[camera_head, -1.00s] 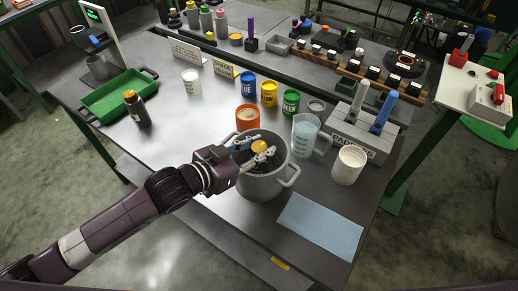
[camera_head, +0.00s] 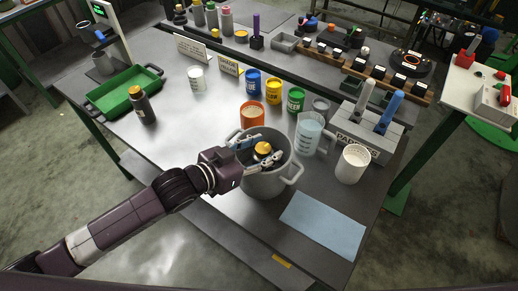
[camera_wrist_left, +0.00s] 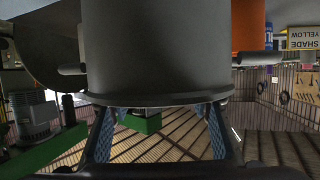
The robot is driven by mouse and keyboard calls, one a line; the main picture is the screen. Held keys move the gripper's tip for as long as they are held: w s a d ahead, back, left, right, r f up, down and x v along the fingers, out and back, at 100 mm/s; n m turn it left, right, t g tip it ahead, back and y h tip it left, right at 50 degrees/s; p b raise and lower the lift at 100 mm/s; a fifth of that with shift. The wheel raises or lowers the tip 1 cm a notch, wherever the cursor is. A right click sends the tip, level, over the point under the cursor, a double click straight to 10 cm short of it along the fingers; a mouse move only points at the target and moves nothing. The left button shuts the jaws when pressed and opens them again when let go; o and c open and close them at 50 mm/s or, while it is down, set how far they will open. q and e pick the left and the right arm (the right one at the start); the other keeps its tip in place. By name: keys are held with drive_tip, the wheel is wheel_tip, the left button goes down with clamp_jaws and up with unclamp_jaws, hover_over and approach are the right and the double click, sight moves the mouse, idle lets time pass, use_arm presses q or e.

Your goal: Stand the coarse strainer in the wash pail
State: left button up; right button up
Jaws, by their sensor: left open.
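The wash pail (camera_head: 266,184) is a grey two-handled pot near the front of the table; its grey wall fills the upper middle of the left wrist view (camera_wrist_left: 155,50), shown upside down. A dark piece with an amber round top (camera_head: 263,148) stands inside the pail, roughly upright. It looks like the coarse strainer, but its lower part is hidden. My left gripper (camera_head: 262,149) is at the pail's mouth with its fingers spread on either side of the amber top. Its fingers also show apart in the left wrist view (camera_wrist_left: 160,130). My right gripper is out of view.
An orange pot (camera_head: 252,116) stands just behind the pail and a clear jug (camera_head: 309,133) to its right. The table's left front is clear.

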use_arm(q)
drive_tip(key=b+v, duration=0.2)
drive_tip(key=v, duration=1)
